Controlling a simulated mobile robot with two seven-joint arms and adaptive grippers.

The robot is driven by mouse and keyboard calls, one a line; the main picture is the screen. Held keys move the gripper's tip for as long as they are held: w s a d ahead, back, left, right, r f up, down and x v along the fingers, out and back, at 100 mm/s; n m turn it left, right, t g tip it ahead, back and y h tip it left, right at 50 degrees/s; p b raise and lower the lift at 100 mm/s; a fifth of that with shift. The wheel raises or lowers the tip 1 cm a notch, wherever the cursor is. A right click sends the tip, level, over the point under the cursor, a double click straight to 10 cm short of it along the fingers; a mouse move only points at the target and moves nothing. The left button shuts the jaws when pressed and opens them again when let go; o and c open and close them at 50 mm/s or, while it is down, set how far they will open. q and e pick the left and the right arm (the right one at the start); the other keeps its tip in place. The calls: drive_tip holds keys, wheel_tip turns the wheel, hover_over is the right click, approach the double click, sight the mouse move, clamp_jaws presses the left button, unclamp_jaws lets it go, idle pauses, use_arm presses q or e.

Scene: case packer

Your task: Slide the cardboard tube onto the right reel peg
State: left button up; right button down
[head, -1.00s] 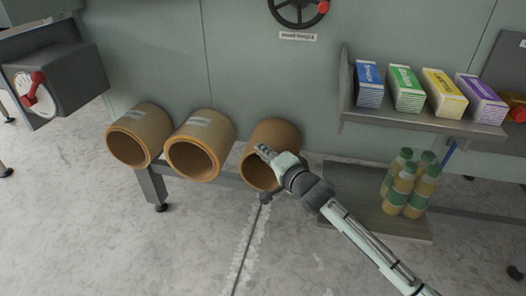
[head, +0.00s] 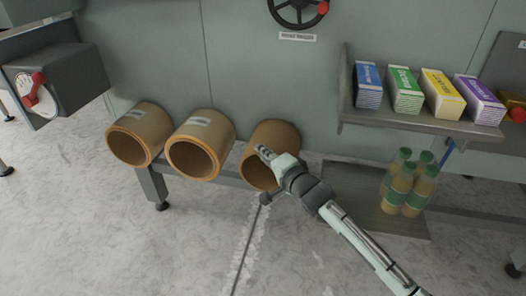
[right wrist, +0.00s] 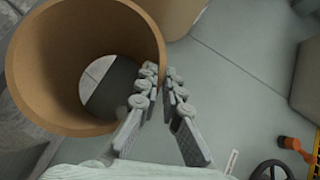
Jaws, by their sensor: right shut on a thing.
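Three brown cardboard tubes are in a row above a low grey bench, their open ends facing me. My right gripper (head: 266,154) is at the rightmost tube (head: 276,138). The right wrist view shows this tube (right wrist: 35,60) large, with one finger of the gripper (right wrist: 162,84) inside its mouth and the other outside, shut on the wall at the rim. The left tube (head: 150,121) and the middle tube (head: 211,124) carry pale labels. I cannot make out a reel peg in either view. My left gripper is out of view.
A shelf (head: 430,122) at the right holds several coloured boxes (head: 405,90). Several bottles (head: 413,185) stand on a lower ledge (head: 375,213). A handwheel (head: 297,24) is on the green panel. A grey box with a red lever (head: 33,90) is at left. The front floor is open.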

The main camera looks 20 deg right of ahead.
drive_tip(key=c, duration=1.6)
unclamp_jaws()
drive_tip(key=v, duration=1.2)
